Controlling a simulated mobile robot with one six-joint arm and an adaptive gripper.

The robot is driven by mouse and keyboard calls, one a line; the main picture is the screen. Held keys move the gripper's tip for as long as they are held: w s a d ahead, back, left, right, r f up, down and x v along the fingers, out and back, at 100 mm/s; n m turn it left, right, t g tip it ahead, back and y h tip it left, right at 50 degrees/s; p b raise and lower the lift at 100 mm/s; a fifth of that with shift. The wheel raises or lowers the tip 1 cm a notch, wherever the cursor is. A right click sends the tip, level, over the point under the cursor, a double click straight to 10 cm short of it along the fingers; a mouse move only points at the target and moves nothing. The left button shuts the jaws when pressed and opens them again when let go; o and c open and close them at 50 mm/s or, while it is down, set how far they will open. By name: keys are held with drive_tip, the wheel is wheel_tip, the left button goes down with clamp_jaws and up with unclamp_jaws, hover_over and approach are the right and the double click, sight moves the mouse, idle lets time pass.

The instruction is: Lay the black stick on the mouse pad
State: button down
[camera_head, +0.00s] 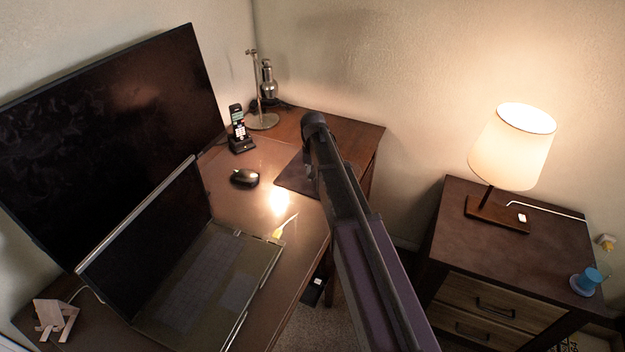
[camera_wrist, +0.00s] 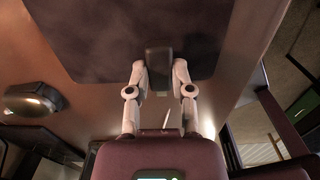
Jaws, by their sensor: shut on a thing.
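In the wrist view my gripper (camera_wrist: 159,70) is shut on the black stick (camera_wrist: 158,57), a short dark piece between its two pale fingers. The mouse pad (camera_wrist: 95,45) is a dark sheet on the desk, filling the top of the wrist view. The stick's far end shows against the pad, close to its near edge. I cannot tell whether the stick touches the pad. In the head view the mouse pad (camera_head: 293,181) shows left of my arm, which hides part of it. My gripper and the stick are hidden there.
A dark mouse (camera_head: 244,177) lies left of the pad; it also shows in the wrist view (camera_wrist: 33,102). An open laptop (camera_head: 235,265), a monitor (camera_head: 120,125) and a cordless phone (camera_head: 240,135) stand on the desk. A nightstand (camera_head: 480,255) with a lit lamp is at right.

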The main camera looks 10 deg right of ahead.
sight(313, 173)
drive_tip(key=shift+f+b, duration=1.55)
drive_tip(key=shift+f, duration=0.15)
drive_tip(key=shift+f, duration=0.15)
drive_tip(key=c, duration=0.5)
unclamp_jaws()
drive_tip(key=shift+r, duration=0.2)
wheel_tip(313, 173, up, 12)
drive_tip(key=p, duration=1.2)
drive_tip(key=shift+s, duration=0.1)
